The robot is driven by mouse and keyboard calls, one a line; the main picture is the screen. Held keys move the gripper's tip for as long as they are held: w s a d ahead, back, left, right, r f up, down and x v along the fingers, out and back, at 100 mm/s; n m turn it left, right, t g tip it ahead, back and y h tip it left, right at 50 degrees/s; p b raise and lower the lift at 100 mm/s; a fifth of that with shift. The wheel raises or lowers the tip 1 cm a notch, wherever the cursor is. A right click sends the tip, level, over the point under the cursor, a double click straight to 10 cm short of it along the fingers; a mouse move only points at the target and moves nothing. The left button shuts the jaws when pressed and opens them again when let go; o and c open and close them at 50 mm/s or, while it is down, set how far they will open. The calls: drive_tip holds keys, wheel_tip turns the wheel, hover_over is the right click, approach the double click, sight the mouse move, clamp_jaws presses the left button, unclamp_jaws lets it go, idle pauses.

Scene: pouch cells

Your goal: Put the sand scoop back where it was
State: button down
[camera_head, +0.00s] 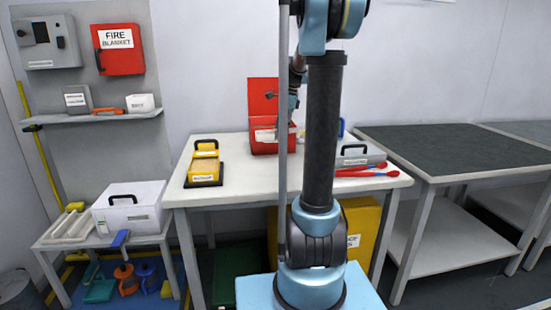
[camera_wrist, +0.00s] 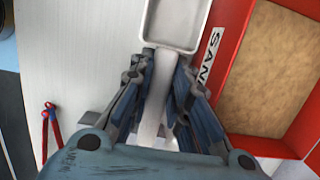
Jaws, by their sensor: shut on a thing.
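The sand scoop has a pale grey square pan (camera_wrist: 182,20) and a light handle. In the wrist view my gripper (camera_wrist: 158,85) is shut on the handle, with the pan ahead of the fingers. The scoop is beside the red sand box (camera_wrist: 232,45), to the left of its labelled wall; I cannot tell its height above the table. Brown sand (camera_wrist: 275,70) fills the box. In the head view the box (camera_head: 263,95) stands with its lid up at the back of the white table (camera_head: 240,190). There, my arm hides the fingers and the scoop.
A yellow case (camera_head: 204,165) is left of the box. A grey case (camera_head: 360,152) and red-handled tool (camera_head: 365,172) are to the right; red handles show in the wrist view (camera_wrist: 48,125). The table's front middle looks clear. A dark-topped bench (camera_head: 440,150) stands at right.

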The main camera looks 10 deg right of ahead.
sight(279, 160)
wheel_tip(279, 160, down, 10)
drive_tip(key=shift+a+r, duration=0.1)
drive_tip(key=shift+r, duration=0.15)
idle(0.4)
drive_tip(key=c, duration=1.5)
unclamp_jaws()
drive_tip(key=r, duration=0.4)
drive_tip(key=d+r, duration=0.1)
drive_tip(key=r, duration=0.3)
drive_tip(key=d+r, duration=0.1)
drive_tip(key=r, duration=0.3)
drive_tip(key=shift+d, duration=0.15)
